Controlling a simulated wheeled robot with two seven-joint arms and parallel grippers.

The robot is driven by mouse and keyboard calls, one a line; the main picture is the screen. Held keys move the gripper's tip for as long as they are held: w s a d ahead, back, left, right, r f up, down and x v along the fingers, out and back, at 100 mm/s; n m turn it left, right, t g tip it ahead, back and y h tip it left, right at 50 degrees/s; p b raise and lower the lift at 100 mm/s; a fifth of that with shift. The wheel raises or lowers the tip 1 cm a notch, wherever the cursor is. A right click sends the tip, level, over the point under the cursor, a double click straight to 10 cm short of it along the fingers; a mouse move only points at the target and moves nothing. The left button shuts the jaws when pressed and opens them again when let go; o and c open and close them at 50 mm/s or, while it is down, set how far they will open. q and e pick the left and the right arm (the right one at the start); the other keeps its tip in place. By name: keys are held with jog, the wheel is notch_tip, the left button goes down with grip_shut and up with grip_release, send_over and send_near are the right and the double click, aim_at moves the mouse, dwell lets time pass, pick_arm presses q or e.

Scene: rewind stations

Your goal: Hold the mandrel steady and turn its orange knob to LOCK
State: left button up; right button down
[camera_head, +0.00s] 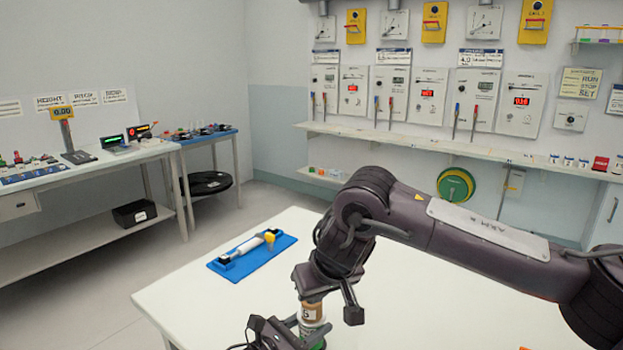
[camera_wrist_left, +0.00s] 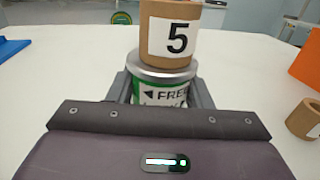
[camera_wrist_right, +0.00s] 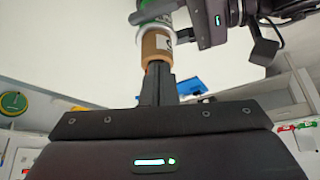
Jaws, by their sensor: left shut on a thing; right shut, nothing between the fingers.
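The mandrel (camera_wrist_left: 162,73) stands upright on the white table, with a metal rim and a green-and-white band reading FREE with an arrow. A brown cardboard core (camera_wrist_left: 170,30) labelled 5 sits on it; it also shows in the head view (camera_head: 311,311). My left gripper (camera_wrist_left: 160,95) is shut around the banded part, one finger on each side; in the head view it is low (camera_head: 305,335). My right gripper (camera_wrist_right: 158,80) is shut and empty, its fingertips at the core's top end.
A blue tray (camera_head: 226,269) with a white roller lies at the table's left. An orange object (camera_wrist_left: 308,65) and another cardboard core (camera_wrist_left: 304,118) stand to the right in the left wrist view. My right arm covers much of the table in the head view.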

jog(key=shift+w+f, duration=0.1)
jog(key=shift+w, duration=0.3)
dwell(0.8)
jog(key=shift+w+d, duration=0.1)
jog(key=shift+d, duration=0.2)
jog(key=shift+w+d, duration=0.15)
jog(key=shift+d, duration=0.15)
pick_arm(q)
jog(key=shift+s+d, duration=0.1)
pick_arm(e)
jog(key=shift+s+d, duration=0.2)
jog(key=shift+s, duration=0.05)
dwell(0.5)
notch_tip(320, 180, up, 6)
dwell(0.5)
pick_arm(q)
jog(key=o, duration=1.2)
